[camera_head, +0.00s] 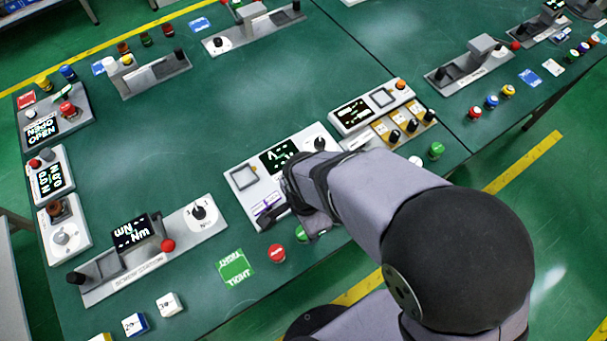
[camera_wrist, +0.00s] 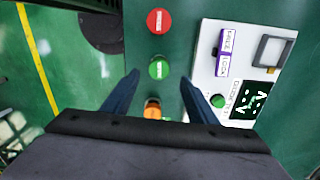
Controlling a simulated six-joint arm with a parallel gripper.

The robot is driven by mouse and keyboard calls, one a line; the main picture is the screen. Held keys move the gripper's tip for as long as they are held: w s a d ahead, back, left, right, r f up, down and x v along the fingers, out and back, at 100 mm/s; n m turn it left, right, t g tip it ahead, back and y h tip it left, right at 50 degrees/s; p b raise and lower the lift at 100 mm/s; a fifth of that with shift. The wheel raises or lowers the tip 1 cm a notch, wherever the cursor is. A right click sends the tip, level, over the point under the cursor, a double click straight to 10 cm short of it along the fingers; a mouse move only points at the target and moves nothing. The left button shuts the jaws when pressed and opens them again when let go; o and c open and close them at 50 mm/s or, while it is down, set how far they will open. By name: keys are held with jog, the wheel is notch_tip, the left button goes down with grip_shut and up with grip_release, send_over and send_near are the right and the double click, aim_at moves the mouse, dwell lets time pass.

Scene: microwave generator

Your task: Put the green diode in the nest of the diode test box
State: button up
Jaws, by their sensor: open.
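A round green piece (camera_wrist: 158,68) with a white label, which I take for the green diode, stands on the table in the wrist view. In the head view it is partly covered by my arm (camera_head: 301,233). My gripper (camera_wrist: 160,77) is open above it, with the piece between the fingertips in the picture; contact is not visible. The white box with a waveform screen (camera_wrist: 250,102), probably the diode test box, lies to the right; it also shows in the head view (camera_head: 240,166). Its raised grey square frame (camera_wrist: 272,52) looks empty; I cannot tell whether this is the nest.
A red piece (camera_wrist: 158,21) and an orange one (camera_wrist: 152,112) stand on either side of the green piece. The box has a purple label (camera_wrist: 222,52) and a green knob (camera_wrist: 217,101). Another screened box (camera_head: 350,113) stands behind it. The table centre is clear.

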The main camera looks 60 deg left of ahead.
aim_at(303, 233)
jog(key=shift+s+d+f+p, duration=0.15)
jog(key=shift+f+p, duration=0.3)
jog(key=shift+f, duration=0.45)
jog(key=shift+s+a+f+p, duration=0.1)
jog(key=shift+f+p, duration=0.35)
jog(key=shift+f, duration=1.2)
jog(key=c, duration=1.3)
jog(key=shift+r, duration=0.1)
notch_tip(303, 233, up, 10)
jog(key=b, duration=0.2)
